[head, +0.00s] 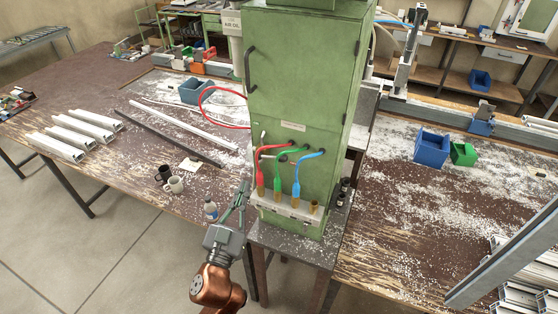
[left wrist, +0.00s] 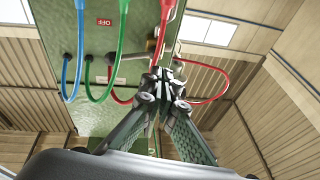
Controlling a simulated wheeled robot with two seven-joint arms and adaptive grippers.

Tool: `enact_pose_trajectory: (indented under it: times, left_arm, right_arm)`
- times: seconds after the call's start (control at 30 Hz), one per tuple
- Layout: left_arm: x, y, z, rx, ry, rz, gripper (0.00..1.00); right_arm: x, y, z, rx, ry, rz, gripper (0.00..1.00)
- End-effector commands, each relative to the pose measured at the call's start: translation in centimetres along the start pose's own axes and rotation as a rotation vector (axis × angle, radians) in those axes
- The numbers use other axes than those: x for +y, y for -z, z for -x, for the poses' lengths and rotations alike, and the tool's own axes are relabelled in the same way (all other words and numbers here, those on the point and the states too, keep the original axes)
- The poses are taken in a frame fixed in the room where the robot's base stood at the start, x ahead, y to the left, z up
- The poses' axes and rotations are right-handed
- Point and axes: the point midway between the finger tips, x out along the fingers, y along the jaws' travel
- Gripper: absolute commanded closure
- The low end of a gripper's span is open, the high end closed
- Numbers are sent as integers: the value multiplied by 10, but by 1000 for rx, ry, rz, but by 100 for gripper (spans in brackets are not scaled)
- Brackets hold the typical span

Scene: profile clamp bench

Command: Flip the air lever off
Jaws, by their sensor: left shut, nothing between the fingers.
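The green cabinet (head: 300,90) stands at the middle of the head view, with red, green and blue hoses on its front. A small pale lever-like part (head: 264,137) shows beside the red hose; its exact position is hard to tell. My left gripper (head: 243,187) is shut and empty, pointing up in front of the cabinet's lower left. In the left wrist view its fingertips (left wrist: 163,80) meet just below a grey fitting near the red hose; contact cannot be told. An OFF label (left wrist: 104,22) shows there on the cabinet. My right gripper is not in view.
A rack of hose nozzles (head: 289,207) juts from the cabinet front, right of my gripper. A long grey profile (head: 505,255) crosses the lower right. Open floor lies at lower left.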

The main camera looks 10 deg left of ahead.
Motion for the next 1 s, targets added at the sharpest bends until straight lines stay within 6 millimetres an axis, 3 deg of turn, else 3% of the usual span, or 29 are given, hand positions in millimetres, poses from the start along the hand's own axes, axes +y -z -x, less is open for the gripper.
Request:
enact_pose_trajectory:
  times: [0.03, 0.1, 0.27, 0.47, 0.83, 0.9, 1.0]
  left_arm:
    - [21, 24, -4, 75, -53, -4, 100]
    - [43, 46, -4, 147, -112, -4, 100]
    - [66, 68, -5, 214, -172, -6, 100]
    - [70, 76, -29, 218, -173, -7, 100]
    - [82, 91, -101, 215, -170, -9, 100]
    - [80, 71, -98, 208, -168, -8, 100]
    - [80, 58, -96, 209, -168, -7, 100]
  right_arm:
    - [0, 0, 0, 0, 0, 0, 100]
    - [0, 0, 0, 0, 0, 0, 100]
    - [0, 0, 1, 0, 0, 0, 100]
    - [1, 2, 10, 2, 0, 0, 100]
    - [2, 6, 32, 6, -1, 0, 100]
    - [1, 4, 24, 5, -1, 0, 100]
    - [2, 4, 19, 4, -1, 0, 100]
